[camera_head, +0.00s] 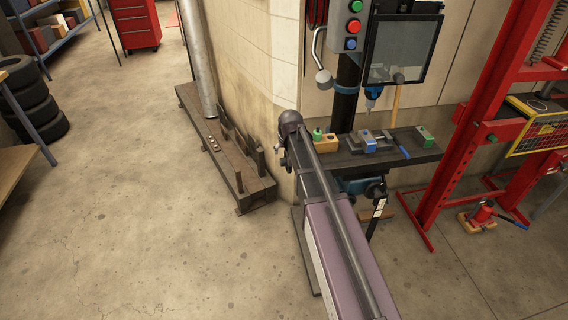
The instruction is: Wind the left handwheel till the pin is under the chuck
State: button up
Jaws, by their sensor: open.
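The drill press stands against the wall at the upper right. Its chuck (373,94) hangs above a dark work table (405,155). A small vise with blue parts (370,141) sits on that table. My arm reaches away from the camera toward the table's left end. My gripper (282,153) shows as a small dark shape below the arm's round end joint, open and seemingly empty. I cannot make out the left handwheel or the pin. My arm covers part of the table's left end, and I cannot tell whether the gripper touches anything there.
A control box (354,22) and clear guard (403,47) are above the table. A red press frame (438,185) and red jack (481,213) stand at right. A low wooden rack (240,172) is left of my arm. The left floor is open, with tyres (30,103) beyond.

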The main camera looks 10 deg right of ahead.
aim_at(285, 161)
jog(key=shift+b+x, duration=3.1)
jog(key=shift+x, duration=0.55)
jog(key=shift+r, duration=0.1)
jog(key=c, duration=1)
